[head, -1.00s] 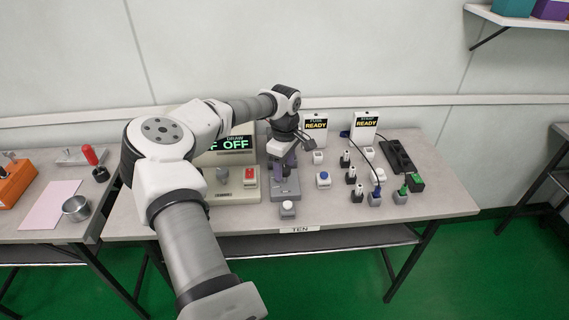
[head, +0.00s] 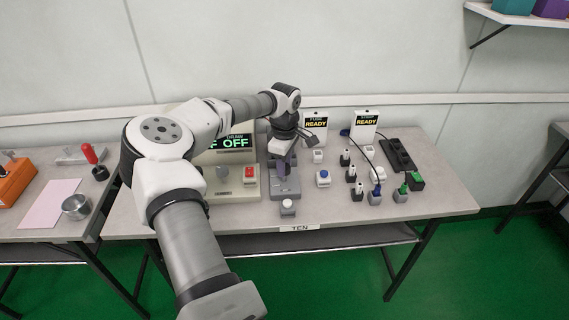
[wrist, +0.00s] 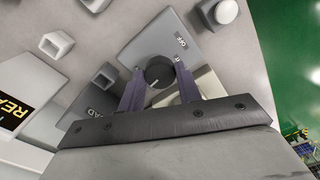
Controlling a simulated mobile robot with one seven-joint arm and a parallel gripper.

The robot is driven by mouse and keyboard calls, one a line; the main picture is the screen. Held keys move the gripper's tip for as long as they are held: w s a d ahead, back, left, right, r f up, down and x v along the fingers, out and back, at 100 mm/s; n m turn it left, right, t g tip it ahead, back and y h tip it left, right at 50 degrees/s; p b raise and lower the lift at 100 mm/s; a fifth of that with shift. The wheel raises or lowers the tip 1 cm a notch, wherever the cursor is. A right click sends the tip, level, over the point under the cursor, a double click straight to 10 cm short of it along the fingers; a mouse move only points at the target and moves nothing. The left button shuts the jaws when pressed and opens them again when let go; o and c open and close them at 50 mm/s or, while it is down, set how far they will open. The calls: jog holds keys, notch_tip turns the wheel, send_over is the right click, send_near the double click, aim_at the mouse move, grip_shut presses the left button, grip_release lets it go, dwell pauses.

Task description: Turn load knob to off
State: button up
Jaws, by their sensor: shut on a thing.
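The load knob (wrist: 159,72) is a round dark knob with a pale pointer line, on a grey tester (wrist: 150,45) marked OFF near one edge. In the wrist view it sits between the two purple fingers of my gripper (wrist: 160,86), which are shut on its sides. The pointer line runs toward the lower left of the knob, away from the OFF mark. In the head view my gripper (head: 283,163) points down over the grey tester (head: 287,188), and the knob is hidden there.
Left of the tester stands a panel with a red switch (head: 249,175) and a display reading OFF (head: 236,143). Two READY displays (head: 315,122) stand behind.

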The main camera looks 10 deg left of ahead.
jog(key=n, duration=0.4)
jog(key=shift+b, duration=0.4)
jog(key=n, duration=0.5)
jog(key=shift+b, duration=0.4)
jog(key=n, duration=0.3)
jog(key=shift+n+b, duration=0.3)
jog(key=shift+b, duration=0.1)
jog(key=n+b, duration=0.1)
jog(key=n, duration=0.3)
jog(key=shift+n, duration=0.3)
jog(key=n+b, duration=0.1)
jog(key=n, duration=0.3)
jog(key=n+b, duration=0.1)
jog(key=n, duration=0.4)
jog(key=n+b, duration=0.1)
jog(key=n, duration=0.3)
jog(key=shift+n+b, duration=0.65)
jog(key=shift+n, duration=1.45)
